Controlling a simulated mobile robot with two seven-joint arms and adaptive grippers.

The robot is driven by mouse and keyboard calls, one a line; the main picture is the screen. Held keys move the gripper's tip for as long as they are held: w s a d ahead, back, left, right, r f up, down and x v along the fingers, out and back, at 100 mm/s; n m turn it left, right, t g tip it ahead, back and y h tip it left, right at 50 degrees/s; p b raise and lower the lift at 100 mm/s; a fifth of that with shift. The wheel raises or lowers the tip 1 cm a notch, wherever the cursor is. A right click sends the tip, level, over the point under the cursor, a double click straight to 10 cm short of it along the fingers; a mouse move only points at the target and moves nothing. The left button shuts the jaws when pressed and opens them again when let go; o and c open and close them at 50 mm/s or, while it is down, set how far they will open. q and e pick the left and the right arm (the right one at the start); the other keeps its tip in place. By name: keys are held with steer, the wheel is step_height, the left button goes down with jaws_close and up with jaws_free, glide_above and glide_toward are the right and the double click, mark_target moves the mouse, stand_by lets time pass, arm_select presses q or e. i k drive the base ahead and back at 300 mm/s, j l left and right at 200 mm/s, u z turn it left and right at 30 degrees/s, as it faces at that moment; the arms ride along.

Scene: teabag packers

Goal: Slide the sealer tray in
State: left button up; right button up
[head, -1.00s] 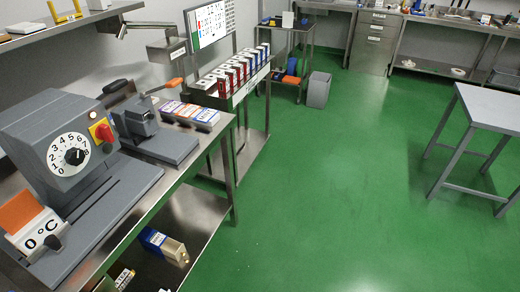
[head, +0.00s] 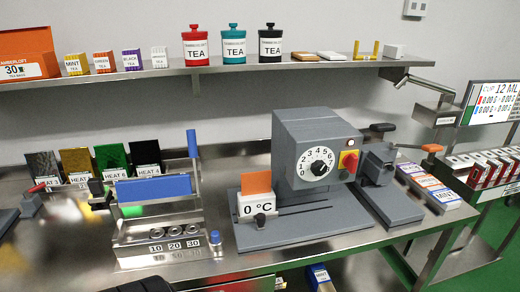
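The sealer (head: 302,140) is a grey machine with a white numbered dial, a red knob on a yellow plate and a flat grey base (head: 300,228) with dark slots. What looks like its tray (head: 258,207), a white holder marked 0 °C with a dark knob, stands at the left end of the slots, outside and left of the machine's body. An orange piece (head: 257,181) stands upright in or behind it; I cannot tell which. Neither of my grippers can be made out. A dark shape at the bottom edge is cut off and unclear.
Left of the sealer stands a steel rack with a blue panel (head: 153,188) and weights marked 10, 20, 30. Right of it are a grey lever press (head: 382,190) and small boxes (head: 437,195). A shelf (head: 200,70) with tea canisters hangs above. Bare bench lies in front.

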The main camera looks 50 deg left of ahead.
mark_target(260, 219)
steer(key=u, duration=1.65)
